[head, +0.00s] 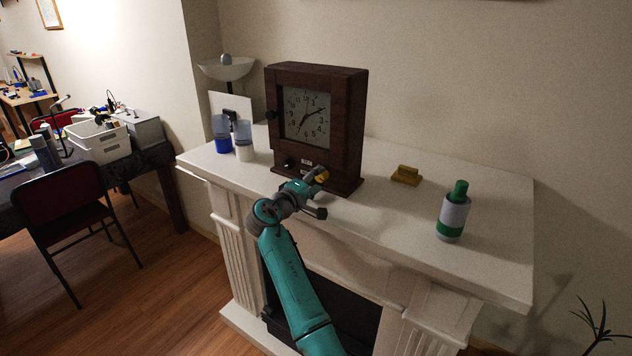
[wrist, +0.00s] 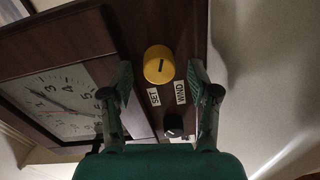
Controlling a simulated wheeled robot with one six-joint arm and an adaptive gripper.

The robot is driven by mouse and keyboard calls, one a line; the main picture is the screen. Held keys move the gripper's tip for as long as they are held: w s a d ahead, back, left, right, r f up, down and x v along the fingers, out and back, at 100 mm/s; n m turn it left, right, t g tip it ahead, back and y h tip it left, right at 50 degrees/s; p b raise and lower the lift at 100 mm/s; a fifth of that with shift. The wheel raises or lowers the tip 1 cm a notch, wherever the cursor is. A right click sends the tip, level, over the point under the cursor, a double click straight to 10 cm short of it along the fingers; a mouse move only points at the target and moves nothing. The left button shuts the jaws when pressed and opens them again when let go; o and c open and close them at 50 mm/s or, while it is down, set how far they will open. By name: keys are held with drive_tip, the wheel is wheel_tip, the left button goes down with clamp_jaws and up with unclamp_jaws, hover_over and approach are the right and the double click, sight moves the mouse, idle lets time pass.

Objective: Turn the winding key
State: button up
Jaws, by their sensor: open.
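The dark wooden clock (head: 340,130) stands upright on the white mantel, its dial facing the front left. A round yellow knob (wrist: 159,64) with a dark line sits on its lower front, and it also shows in the head view (head: 322,175). I take it for the winding key. SET and WIND labels (wrist: 167,95) lie between it and a black knob (wrist: 173,125). My gripper (head: 308,188) is open at the clock's lower front. In the wrist view my gripper (wrist: 161,76) has a finger on each side of the yellow knob, with visible gaps; whether the tips reach its depth is unclear.
On the mantel (head: 480,185), blue and white containers (head: 222,134) stand left of the clock. A yellow block (head: 406,175) and a green-capped bottle (head: 453,212) stand to its right. The mantel between is clear.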

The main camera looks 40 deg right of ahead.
drive_tip(key=shift+a, duration=0.1)
drive_tip(key=v, duration=1.1)
drive_tip(key=shift+a, duration=0.4)
drive_tip(key=shift+s, duration=0.1)
